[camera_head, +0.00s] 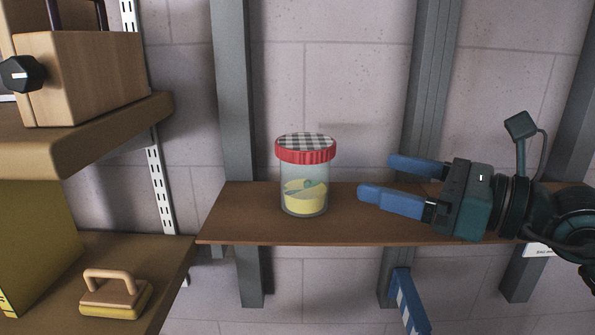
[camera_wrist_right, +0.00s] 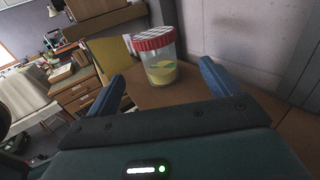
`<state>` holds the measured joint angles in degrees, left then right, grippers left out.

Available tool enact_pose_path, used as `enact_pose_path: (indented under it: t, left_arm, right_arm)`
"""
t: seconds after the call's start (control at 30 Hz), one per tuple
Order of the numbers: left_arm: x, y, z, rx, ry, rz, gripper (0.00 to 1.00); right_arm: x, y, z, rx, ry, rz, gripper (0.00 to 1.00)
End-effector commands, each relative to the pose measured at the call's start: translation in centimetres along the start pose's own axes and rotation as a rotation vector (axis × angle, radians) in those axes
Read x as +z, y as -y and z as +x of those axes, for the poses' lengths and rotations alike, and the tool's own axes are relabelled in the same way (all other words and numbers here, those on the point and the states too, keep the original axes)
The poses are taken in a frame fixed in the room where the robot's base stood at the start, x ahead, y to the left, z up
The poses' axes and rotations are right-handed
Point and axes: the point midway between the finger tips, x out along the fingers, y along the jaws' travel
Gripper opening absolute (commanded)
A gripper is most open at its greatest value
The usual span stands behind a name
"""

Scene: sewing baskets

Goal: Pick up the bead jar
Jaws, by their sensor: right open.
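The bead jar (camera_head: 304,178) stands upright on a narrow brown wooden shelf (camera_head: 350,230). It is clear, with a red rim and a checked grey and white lid, and yellow contents in its lower part. My right gripper (camera_head: 376,177) is to the right of the jar, open and empty, its two blue fingers pointing left towards it with a gap between. In the right wrist view the jar (camera_wrist_right: 157,60) stands beyond and between the two spread fingers (camera_wrist_right: 163,80).
At the left, a wooden box (camera_head: 85,75) with a black knob stands on an upper shelf (camera_head: 100,120). Below, a wooden-handled block (camera_head: 115,295) lies on a lower shelf. Grey metal uprights (camera_head: 235,110) and a block wall stand behind the jar.

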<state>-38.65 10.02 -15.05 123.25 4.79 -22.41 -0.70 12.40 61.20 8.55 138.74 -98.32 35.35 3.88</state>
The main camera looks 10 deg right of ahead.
Motion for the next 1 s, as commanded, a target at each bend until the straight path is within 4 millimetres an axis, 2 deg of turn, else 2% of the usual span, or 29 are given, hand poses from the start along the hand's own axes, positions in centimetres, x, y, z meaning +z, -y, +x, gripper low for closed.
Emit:
enact_pose_path:
  t: [0.23, 0.5, 0.63, 0.77, 0.9, 1.0]
  left_arm:
    - [-1.2, -0.2, -1.0, -0.004, 0.011, 0.027, 1.00]
    - [-1.5, 0.0, -1.7, -0.014, 0.039, 0.066, 1.00]
    - [-1.0, 0.3, -1.6, -0.020, 0.054, 0.066, 1.00]
    - [-1.4, 0.6, -1.8, -0.028, 0.055, 0.067, 1.00]
    - [-2.2, 0.9, -2.2, -0.043, 0.065, 0.055, 1.00]
    - [-1.9, 1.0, -2.2, -0.051, 0.078, 0.044, 1.00]
  right_arm:
    - [0.6, -0.1, 2.4, 0.000, 0.002, -0.005, 0.88]
    - [0.5, 0.0, 6.6, 0.000, 0.003, -0.001, 0.88]
    - [0.2, 0.0, 7.7, -0.001, 0.002, -0.003, 0.88]
    - [0.3, -0.1, 8.5, 0.000, 0.000, -0.002, 0.88]
    - [0.4, -0.5, 10.7, 0.001, 0.000, -0.002, 0.88]
    - [0.2, -0.5, 12.1, 0.000, 0.002, -0.002, 0.88]
